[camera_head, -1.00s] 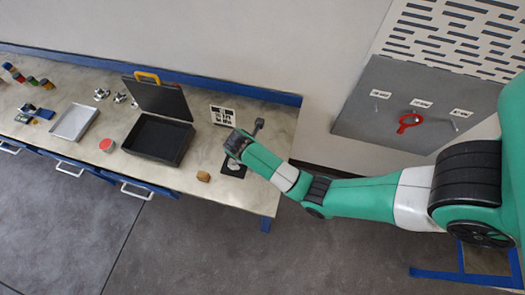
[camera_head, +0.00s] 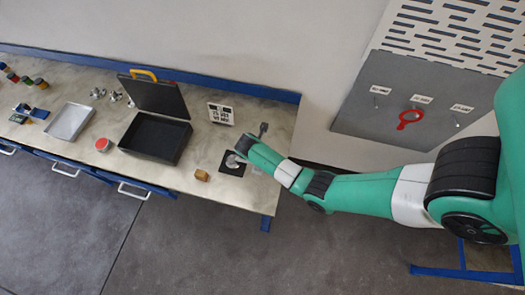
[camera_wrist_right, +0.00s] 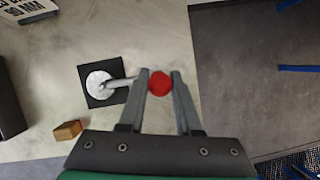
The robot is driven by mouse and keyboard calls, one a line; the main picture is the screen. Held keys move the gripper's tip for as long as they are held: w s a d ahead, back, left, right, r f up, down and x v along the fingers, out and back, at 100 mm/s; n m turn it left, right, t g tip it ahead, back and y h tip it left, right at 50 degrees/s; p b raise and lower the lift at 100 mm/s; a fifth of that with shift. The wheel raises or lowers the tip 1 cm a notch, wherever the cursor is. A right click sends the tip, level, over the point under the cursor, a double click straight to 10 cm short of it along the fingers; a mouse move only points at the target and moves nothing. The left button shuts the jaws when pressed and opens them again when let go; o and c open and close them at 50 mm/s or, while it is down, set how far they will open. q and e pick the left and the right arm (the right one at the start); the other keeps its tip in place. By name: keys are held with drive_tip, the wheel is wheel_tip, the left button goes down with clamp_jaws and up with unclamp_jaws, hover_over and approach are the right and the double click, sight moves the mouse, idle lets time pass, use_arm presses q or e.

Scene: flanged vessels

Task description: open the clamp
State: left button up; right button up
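A round pale metal flanged piece (camera_wrist_right: 100,85) sits on a black square plate (camera_wrist_right: 104,102) in the right wrist view. A metal rod (camera_wrist_right: 120,83) runs from it to a round red knob (camera_wrist_right: 160,83). My right gripper (camera_wrist_right: 161,72) has its two fingers on either side of the knob, which fills most of the gap. I cannot tell whether the fingers touch it. In the head view the black plate (camera_head: 227,170) shows at the bench's right end, partly under my right wrist; knob and fingertips are hidden there. My left gripper is out of view.
A small tan block (camera_head: 202,175) lies left of the plate. An open black case (camera_head: 157,138), a labelled white block (camera_head: 221,114), a red-lidded round container (camera_head: 103,145) and a grey tray (camera_head: 69,122) stand farther left. The bench's right edge is close to my right arm.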

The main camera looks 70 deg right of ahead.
clamp_jaws()
idle(1.1)
